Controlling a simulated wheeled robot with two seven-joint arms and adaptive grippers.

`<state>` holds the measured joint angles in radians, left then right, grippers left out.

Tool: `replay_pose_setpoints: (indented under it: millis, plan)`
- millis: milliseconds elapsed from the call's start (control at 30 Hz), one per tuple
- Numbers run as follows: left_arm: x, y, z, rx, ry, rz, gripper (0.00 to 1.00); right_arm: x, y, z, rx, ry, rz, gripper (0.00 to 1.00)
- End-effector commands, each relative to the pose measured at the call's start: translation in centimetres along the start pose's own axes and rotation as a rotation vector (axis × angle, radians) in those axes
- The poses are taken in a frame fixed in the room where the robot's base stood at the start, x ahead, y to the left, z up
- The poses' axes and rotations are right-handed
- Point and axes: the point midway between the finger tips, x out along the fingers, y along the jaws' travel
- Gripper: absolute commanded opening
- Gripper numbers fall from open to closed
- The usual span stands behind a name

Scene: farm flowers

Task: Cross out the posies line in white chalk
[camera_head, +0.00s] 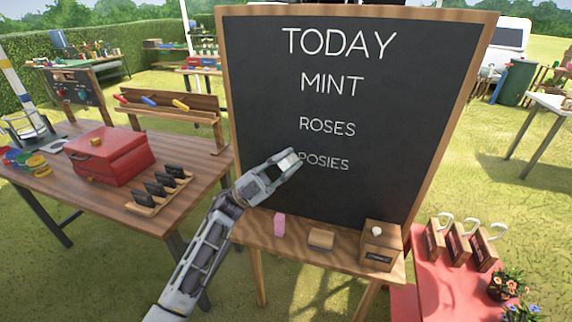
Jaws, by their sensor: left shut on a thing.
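The chalkboard (400,120) stands upright in a wooden frame and reads TODAY, MINT, ROSES and POSIES in white. The POSIES line (328,162) is the lowest, and its left end is partly hidden by my left gripper. My left gripper (288,163) is shut on a short white chalk (287,160), held at the left end of that line. I cannot tell if the chalk touches the board. No stroke shows through the visible letters. My right gripper is not in view.
On the ledge (340,258) below the board lie a pink chalk (280,224), a tan block (321,239) and a small wooden box (380,246). A red toolbox (109,156) stands on the left table. A red table (440,290) holds wooden signs and flowers at right.

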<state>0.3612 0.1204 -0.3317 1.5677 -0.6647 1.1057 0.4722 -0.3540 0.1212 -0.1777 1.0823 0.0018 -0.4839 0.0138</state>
Motion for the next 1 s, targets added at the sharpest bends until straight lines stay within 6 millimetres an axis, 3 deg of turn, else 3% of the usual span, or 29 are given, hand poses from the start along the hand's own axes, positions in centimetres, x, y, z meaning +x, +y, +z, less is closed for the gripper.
replay_pose_setpoints:
  millis: [467, 1000]
  plan:
    - [0.3, 0.1, 0.3, 0.000, 0.000, 0.000, 0.00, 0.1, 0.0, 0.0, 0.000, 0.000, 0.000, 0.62]
    - [2.2, 2.0, 0.1, -0.001, 0.000, 0.000, 0.00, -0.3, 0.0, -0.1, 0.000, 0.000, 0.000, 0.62]
